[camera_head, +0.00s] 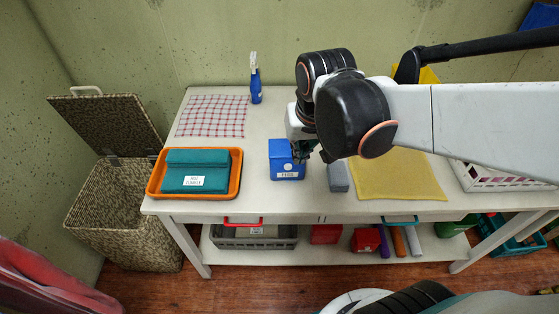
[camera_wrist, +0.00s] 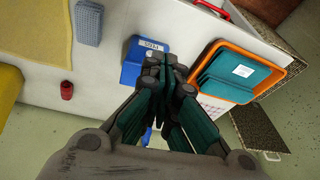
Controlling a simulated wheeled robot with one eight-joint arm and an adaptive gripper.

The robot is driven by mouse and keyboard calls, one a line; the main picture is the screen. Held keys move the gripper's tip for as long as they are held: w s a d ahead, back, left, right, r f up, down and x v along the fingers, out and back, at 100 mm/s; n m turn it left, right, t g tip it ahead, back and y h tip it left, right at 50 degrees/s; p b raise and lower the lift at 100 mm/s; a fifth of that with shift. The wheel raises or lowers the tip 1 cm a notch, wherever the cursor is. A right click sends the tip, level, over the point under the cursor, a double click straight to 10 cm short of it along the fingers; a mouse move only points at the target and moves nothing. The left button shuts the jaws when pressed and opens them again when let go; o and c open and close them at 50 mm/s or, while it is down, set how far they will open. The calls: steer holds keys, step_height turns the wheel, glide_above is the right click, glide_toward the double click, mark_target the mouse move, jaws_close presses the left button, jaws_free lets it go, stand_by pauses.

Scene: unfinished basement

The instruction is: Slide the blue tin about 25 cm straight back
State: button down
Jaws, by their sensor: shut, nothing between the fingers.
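The blue tin (camera_head: 285,166) stands on the white table near its front edge, with a white label on its front side. It also shows in the wrist view (camera_wrist: 131,70), partly hidden by the fingers. My gripper (camera_head: 303,154) is shut and empty, at the tin's right back corner in the head view. In the wrist view the closed fingertips (camera_wrist: 168,62) lie over the edge of the tin; I cannot tell whether they touch it.
An orange tray (camera_head: 237,177) with teal folded cloths is left of the tin. A grey block (camera_head: 338,178) and yellow cloth (camera_head: 400,180) are right. The tabletop behind the tin looks clear.

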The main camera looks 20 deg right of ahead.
steer(key=w+f+g+b, duration=0.1)
steer(key=f, duration=0.5)
steer(key=w+f+m+g+b, duration=0.1)
steer(key=w+f+b, duration=0.1)
steer(key=f, duration=0.5)
steer(key=w+f+g+b, duration=0.1)
steer(key=f, duration=0.6)
steer(key=shift+w+a+m+b, duration=0.15)
steer(key=shift+w+m+b, duration=0.15)
steer(key=shift+m, duration=0.1)
steer(key=w, duration=0.1)
steer(key=w+d, duration=0.1)
steer(key=w, duration=0.1)
steer(key=shift+b, duration=0.35)
steer(key=shift+w+d+r, duration=0.15)
steer(key=shift+w, duration=0.2)
steer(key=shift+w, duration=0.25)
steer(key=w+d, duration=0.2)
steer(key=w, duration=0.5)
steer(key=w+d, duration=0.3)
steer(key=w, duration=0.5)
steer(key=w+d+p, duration=0.1)
steer(key=w+d, duration=0.2)
steer(key=w, duration=0.4)
steer(key=shift+w, duration=0.35)
steer(key=shift+s+a, duration=0.1)
